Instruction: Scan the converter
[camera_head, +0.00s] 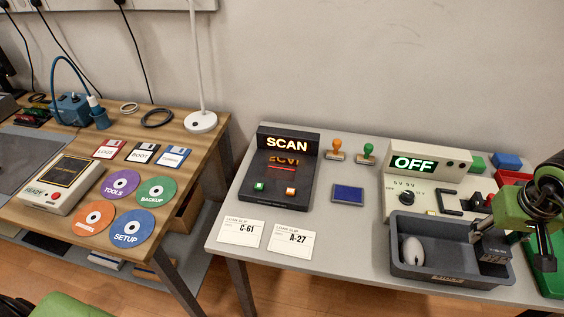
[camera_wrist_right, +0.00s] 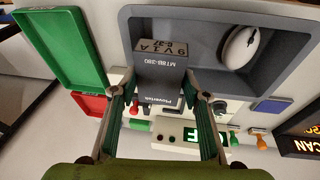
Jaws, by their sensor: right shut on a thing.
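The converter, a dark box with printed labels, shows between my right fingers in the wrist view (camera_wrist_right: 160,62) and at the right end of the grey tray in the head view (camera_head: 494,256). My right gripper (camera_head: 506,238) is shut on it; the fingers flank its sides in the wrist view (camera_wrist_right: 160,95). Whether it touches the tray floor I cannot tell. The scanner (camera_head: 291,196), a black stand with a lit SCAN sign, a red line and two buttons, stands left on the grey table. Its pad is empty. My left gripper is out of view.
The grey tray (camera_head: 415,268) also holds a white mouse (camera_head: 413,251). Behind it stands a power unit reading OFF (camera_head: 430,160). A green bin (camera_wrist_right: 62,55) is beside the tray.

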